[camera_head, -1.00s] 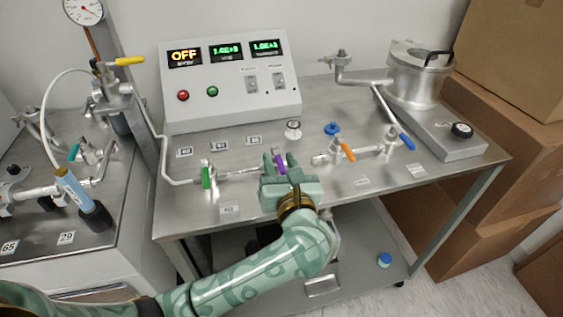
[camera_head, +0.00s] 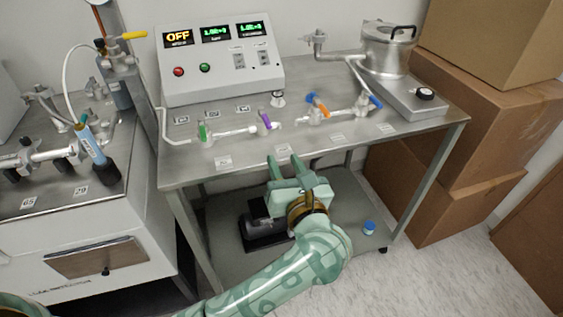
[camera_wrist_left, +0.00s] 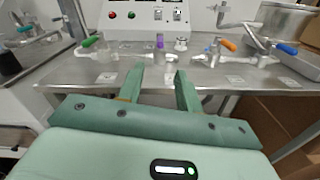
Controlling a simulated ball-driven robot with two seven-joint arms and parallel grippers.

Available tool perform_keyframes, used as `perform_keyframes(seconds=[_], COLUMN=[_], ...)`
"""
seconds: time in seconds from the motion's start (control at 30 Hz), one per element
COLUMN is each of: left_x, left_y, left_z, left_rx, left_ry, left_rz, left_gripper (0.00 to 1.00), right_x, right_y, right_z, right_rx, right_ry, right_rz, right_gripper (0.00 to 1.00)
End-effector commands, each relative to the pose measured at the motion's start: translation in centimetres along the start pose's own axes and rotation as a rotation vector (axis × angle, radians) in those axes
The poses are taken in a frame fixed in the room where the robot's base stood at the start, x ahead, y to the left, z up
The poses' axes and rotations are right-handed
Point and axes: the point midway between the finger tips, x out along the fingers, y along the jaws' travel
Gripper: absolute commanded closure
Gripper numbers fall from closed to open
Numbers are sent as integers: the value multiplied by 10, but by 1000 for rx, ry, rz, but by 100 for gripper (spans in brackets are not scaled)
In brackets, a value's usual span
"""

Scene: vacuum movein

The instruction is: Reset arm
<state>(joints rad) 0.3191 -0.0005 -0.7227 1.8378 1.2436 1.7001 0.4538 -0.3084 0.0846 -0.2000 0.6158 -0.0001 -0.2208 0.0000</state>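My left gripper (camera_head: 284,165) is in front of the steel table's front edge, apart from the valves. Its two fingers are spread with nothing between them; the left wrist view shows the same open fingers (camera_wrist_left: 158,82). The purple-handled valve (camera_head: 264,121) stands on the table beyond the fingertips and also shows in the left wrist view (camera_wrist_left: 159,42). The green-handled valve (camera_head: 202,131) is to its left, and the orange-handled valve (camera_head: 317,104) to its right. My right gripper is not in view.
The steel table (camera_head: 300,143) carries a control box (camera_head: 220,75) reading OFF, a metal chamber (camera_head: 388,50) and a blue-handled valve (camera_head: 375,101). A black pump (camera_head: 262,228) sits on the lower shelf. Cardboard boxes (camera_head: 480,120) stand at the right.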

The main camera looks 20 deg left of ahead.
Motion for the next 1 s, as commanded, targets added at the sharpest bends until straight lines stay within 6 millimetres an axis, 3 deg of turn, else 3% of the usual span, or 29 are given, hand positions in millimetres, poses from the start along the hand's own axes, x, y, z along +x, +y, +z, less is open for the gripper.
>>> perform_keyframes(seconds=[0.6,0.7,0.77,0.87,0.93,1.0], left_x=[-1,-2,-4,-6,-12,-21], left_y=[-1,-6,-16,-49,-85,-110], left_z=[1,18,34,41,2,-57], left_rx=[13,102,242,679,1112,1468], left_ry=[-4,-96,-226,-523,-731,-877], left_rz=[-1,-22,-29,-14,-43,-118], left_gripper=[65,65,65,65,65,65], right_x=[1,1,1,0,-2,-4], right_y=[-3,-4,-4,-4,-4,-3], right_z=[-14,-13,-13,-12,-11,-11], right_rx=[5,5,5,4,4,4], right_ry=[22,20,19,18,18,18], right_rz=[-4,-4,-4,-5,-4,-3], right_gripper=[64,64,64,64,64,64])
